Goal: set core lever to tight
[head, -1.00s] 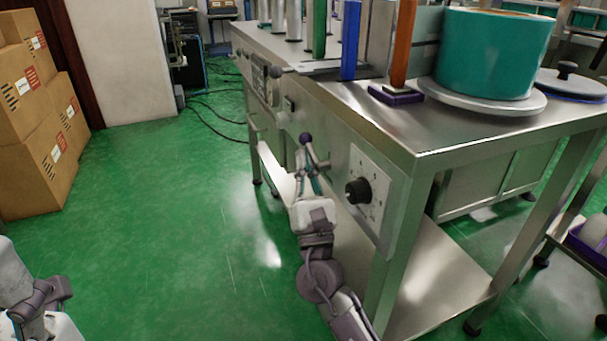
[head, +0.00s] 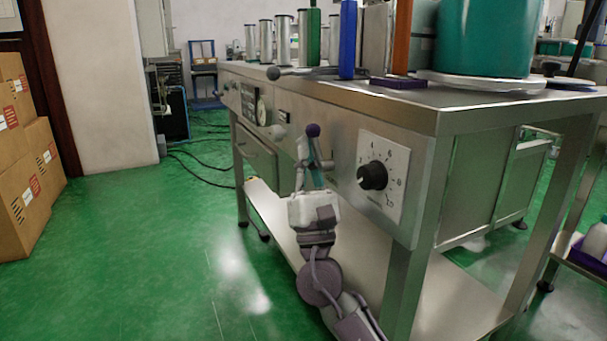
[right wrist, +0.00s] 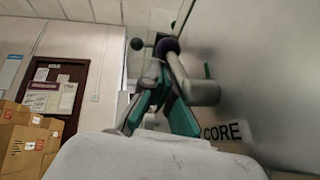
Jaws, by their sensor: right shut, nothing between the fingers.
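My right gripper (head: 312,163) is shut and empty, just below the knob. In the right wrist view its teal fingers (right wrist: 160,85) come together close beside the rod; whether they touch it I cannot tell. My left gripper is out of view.
A black dial (head: 373,176) on a white numbered plate is right of the lever. A gauge (head: 262,110) is farther left on the panel. The bench top (head: 400,99) carries colored posts and a teal roll (head: 488,38). Cardboard boxes (head: 38,165) stand left; green floor between is clear.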

